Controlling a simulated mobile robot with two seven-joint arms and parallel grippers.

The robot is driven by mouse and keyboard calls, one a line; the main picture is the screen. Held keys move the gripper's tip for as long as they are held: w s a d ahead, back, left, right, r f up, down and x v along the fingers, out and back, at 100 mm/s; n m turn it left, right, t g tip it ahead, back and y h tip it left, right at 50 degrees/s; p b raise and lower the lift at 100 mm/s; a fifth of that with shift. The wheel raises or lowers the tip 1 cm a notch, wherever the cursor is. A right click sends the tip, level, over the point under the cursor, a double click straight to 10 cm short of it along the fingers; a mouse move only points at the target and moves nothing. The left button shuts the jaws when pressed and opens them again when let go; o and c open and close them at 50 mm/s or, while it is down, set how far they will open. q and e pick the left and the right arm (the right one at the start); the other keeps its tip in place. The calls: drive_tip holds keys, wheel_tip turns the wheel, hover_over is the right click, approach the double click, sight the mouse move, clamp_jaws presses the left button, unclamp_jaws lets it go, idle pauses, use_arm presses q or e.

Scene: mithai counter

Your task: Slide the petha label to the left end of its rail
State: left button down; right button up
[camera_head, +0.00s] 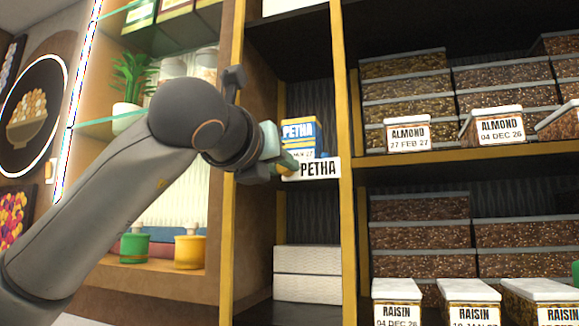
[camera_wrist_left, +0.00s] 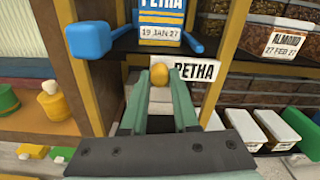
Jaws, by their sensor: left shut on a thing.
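The petha label (camera_head: 319,169) is a white plate with black PETHA lettering on the front edge of a narrow shelf bay. Its right end is close to the bay's right post. It also shows in the left wrist view (camera_wrist_left: 196,71), with a yellow-orange knob (camera_wrist_left: 159,74) at its left part. My left gripper (camera_head: 287,165) is shut on this knob, its fingers on either side of it in the left wrist view (camera_wrist_left: 158,90). The gripper covers the label's left part and the rail to its left in the head view. My right gripper is not in view.
A blue and white petha box (camera_head: 299,131) stands just behind the label. Wooden posts (camera_head: 351,230) bound the bay. White boxes (camera_head: 307,275) lie below. Almond (camera_head: 408,133) and raisin boxes fill the shelves on the right. Blue pieces (camera_wrist_left: 92,40) flank the petha box in the wrist view.

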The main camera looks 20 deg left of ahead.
use_arm(q)
drive_tip(key=a, duration=0.3)
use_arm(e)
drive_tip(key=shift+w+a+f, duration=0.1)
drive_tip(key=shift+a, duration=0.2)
use_arm(q)
drive_tip(key=c, duration=0.7)
unclamp_jaws()
drive_tip(key=shift+o, duration=0.2)
drive_tip(key=s+b, duration=0.2)
drive_tip(key=s, duration=1)
drive_tip(key=shift+s+a+b, duration=0.25)
drive_tip(key=shift+b, duration=0.15)
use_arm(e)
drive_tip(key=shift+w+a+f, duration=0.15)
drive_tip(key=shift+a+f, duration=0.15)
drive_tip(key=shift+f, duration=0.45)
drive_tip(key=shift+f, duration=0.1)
